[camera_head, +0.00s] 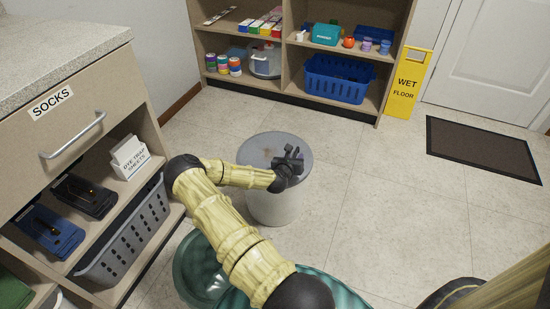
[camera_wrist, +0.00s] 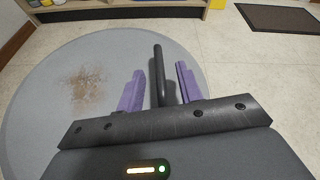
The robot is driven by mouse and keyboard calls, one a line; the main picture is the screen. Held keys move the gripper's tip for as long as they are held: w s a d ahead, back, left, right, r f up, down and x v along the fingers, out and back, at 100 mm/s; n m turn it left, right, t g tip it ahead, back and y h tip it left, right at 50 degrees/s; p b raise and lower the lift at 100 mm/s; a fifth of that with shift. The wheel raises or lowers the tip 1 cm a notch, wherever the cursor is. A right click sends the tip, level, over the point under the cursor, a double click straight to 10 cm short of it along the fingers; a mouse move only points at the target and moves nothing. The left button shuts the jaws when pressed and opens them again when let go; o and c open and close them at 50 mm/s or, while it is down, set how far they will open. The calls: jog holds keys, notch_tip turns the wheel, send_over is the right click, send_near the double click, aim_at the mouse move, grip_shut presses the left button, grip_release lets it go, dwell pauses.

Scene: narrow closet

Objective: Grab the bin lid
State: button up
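The bin lid (camera_head: 258,146) is a round grey disc lying on top of a white cylindrical bin (camera_head: 279,207) on the floor. In the wrist view the lid (camera_wrist: 50,110) fills the left and middle, with a brown stain on it. A dark bar-like handle (camera_wrist: 158,68) rises from it. My gripper (camera_wrist: 160,75) is open, its two purple fingers on either side of the handle, with narrow gaps visible. In the head view my gripper (camera_head: 291,158) is over the right part of the lid and hides the handle's base.
A drawer cabinet (camera_head: 60,112) with a grey basket (camera_head: 125,232) stands at left. An open shelf (camera_head: 292,98) with a blue basket (camera_head: 338,80) stands behind. A yellow wet-floor sign (camera_head: 407,83) and a dark mat (camera_head: 482,147) are at right. Floor right of the bin is clear.

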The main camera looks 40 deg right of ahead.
grip_shut()
notch_tip(320, 180, up, 10)
jog(key=p, duration=0.4)
dwell(0.7)
